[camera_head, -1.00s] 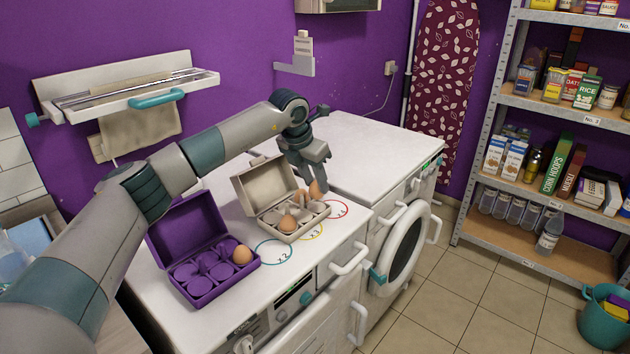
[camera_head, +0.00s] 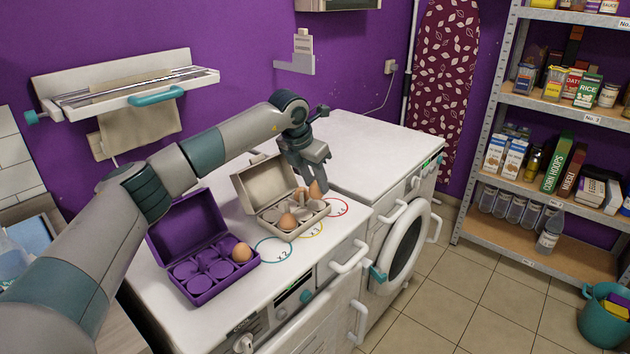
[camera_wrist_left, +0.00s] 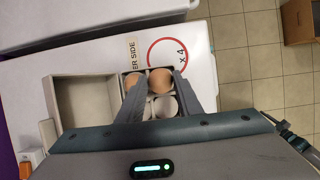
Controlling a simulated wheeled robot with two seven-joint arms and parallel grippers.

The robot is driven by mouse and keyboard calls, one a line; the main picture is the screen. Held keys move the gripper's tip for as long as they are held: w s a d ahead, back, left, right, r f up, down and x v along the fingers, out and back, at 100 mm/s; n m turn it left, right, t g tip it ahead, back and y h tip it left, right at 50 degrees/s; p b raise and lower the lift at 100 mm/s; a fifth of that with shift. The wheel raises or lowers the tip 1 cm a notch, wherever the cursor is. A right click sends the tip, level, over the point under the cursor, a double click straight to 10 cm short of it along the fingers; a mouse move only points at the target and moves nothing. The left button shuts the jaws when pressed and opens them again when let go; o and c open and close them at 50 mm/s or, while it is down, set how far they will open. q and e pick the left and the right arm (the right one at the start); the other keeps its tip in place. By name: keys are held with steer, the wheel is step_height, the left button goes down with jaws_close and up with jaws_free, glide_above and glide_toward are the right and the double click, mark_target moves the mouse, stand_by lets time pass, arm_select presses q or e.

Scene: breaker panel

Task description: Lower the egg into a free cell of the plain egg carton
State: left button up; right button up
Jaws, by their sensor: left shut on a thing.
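The plain grey egg carton (camera_head: 264,207) stands open on the white machine top, lid raised at its back. One brown egg (camera_head: 288,222) sits in a front cell; another egg (camera_wrist_left: 133,80) sits in a back cell at the right end. My left gripper (camera_head: 314,187) is shut on a brown egg (camera_head: 315,190) at the carton's right end. In the left wrist view this held egg (camera_wrist_left: 160,80) is between the fingers, beside the back egg. Empty cells show near it. I cannot tell if its bottom touches the cell. My right gripper is out of view.
An open purple carton (camera_head: 186,228) with one egg (camera_head: 242,253) stands to the left. Coloured rings, including a red ring (camera_head: 346,207), mark the machine top. The white top (camera_head: 375,150) behind and right is clear.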

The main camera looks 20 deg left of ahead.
mark_target(313, 189)
arm_select(q)
steer(key=shift+f+b, duration=1.1)
steer(key=shift+f, duration=0.9)
stand_by(1.2)
steer(key=o, duration=1.1)
steer(key=shift+r, duration=0.1)
steer(key=b+v, duration=0.2)
steer(key=v, duration=1.5)
steer(key=shift+a+r, duration=0.1)
